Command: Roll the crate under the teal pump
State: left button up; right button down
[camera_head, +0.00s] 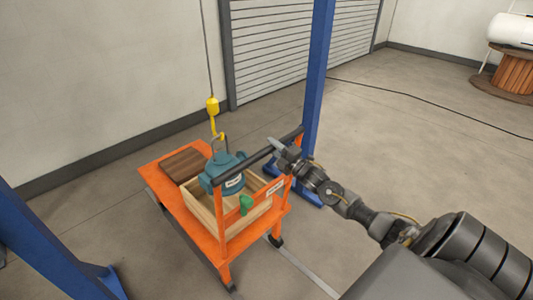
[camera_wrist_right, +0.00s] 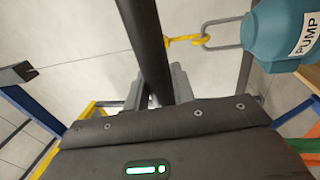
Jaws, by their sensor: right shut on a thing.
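The teal pump (camera_head: 226,165) hangs from a yellow hook (camera_head: 212,106) on a cable. It also shows at the upper right of the right wrist view (camera_wrist_right: 283,28). The open wooden crate (camera_head: 258,211) stands on an orange cart (camera_head: 163,190). The pump overlaps the crate from above; I cannot tell the gap between them. My right gripper (camera_head: 284,151) is shut around the cart's dark handle bar (camera_head: 258,156). The bar runs between its fingers in the right wrist view (camera_wrist_right: 158,88). My left gripper is out of view.
A brown slatted block (camera_head: 185,163) sits at the cart's far left end. Blue posts stand beyond the cart (camera_head: 315,80) and at the lower left (camera_head: 45,245). A roller door (camera_head: 285,45) is behind. The floor to the right is open, crossed by a black cable.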

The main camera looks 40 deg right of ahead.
jog(key=shift+d+r, duration=0.1)
jog(key=shift+d, duration=0.1)
jog(key=c, duration=1.2)
grip_release()
jog(key=shift+a, duration=0.1)
jog(key=b+v, duration=0.2)
jog(key=v, duration=0.9)
